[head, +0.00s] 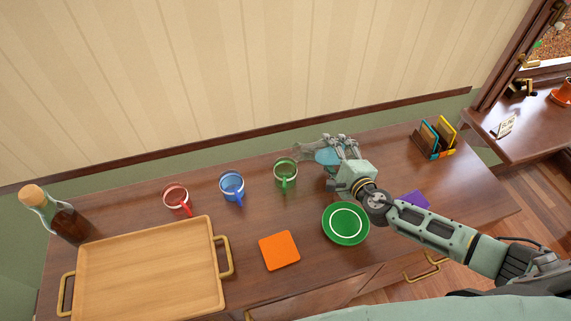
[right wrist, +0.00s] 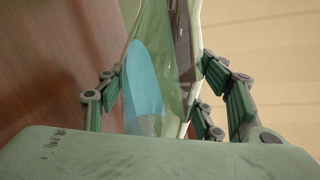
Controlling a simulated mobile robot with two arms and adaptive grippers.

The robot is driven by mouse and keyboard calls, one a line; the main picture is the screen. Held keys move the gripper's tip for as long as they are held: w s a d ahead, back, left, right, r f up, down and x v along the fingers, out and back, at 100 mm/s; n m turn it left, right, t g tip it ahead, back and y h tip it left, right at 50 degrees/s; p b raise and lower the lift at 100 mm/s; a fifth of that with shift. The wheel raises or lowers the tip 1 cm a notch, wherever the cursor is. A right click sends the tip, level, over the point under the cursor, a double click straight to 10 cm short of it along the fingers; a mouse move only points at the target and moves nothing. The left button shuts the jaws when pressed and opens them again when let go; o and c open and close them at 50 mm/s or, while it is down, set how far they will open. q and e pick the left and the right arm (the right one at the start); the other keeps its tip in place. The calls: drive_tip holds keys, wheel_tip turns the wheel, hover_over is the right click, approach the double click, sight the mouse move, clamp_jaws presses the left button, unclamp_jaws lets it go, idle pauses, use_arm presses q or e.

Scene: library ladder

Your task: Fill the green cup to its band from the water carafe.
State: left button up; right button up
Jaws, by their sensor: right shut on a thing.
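The green cup (head: 286,173) stands upright on the wooden desk, its handle toward the front. I cannot make out its band or any water level in it. My right gripper (head: 341,152) is shut on the clear glass water carafe (head: 309,151), to the right of the cup. The carafe is strongly tilted, with its narrow end leftward near the cup's rim. Blue water (head: 329,157) lies in its wider part, and I see no stream. In the right wrist view, the carafe (right wrist: 182,98) sits between my fingers with blue water (right wrist: 142,88) inside. My left gripper is not in view.
A blue cup (head: 232,186) and red cup (head: 177,199) stand left of the green cup. A corked bottle of dark liquid (head: 66,220), wooden tray (head: 150,270), orange square (head: 279,250), green plate (head: 346,224), purple item (head: 415,199) and card holder (head: 434,140) are also on the desk.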

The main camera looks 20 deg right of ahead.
sight(333, 151)
drive_tip(key=shift+w+r, duration=0.1)
drive_tip(key=shift+r, duration=0.15)
drive_tip(key=shift+a+r+n+p, duration=0.5)
drive_tip(key=shift+r+n+p, duration=0.3)
drive_tip(key=shift+p, duration=1.65)
drive_tip(key=shift+a+r+n+h+p, duration=0.1)
drive_tip(key=shift+r+n+h+p, duration=0.3)
drive_tip(key=shift+p, duration=0.6)
drive_tip(key=shift+a+r+n+h+p, duration=0.15)
drive_tip(key=shift+r+n+h+p, duration=0.25)
drive_tip(key=shift+r+p, duration=0.95)
idle(1.0)
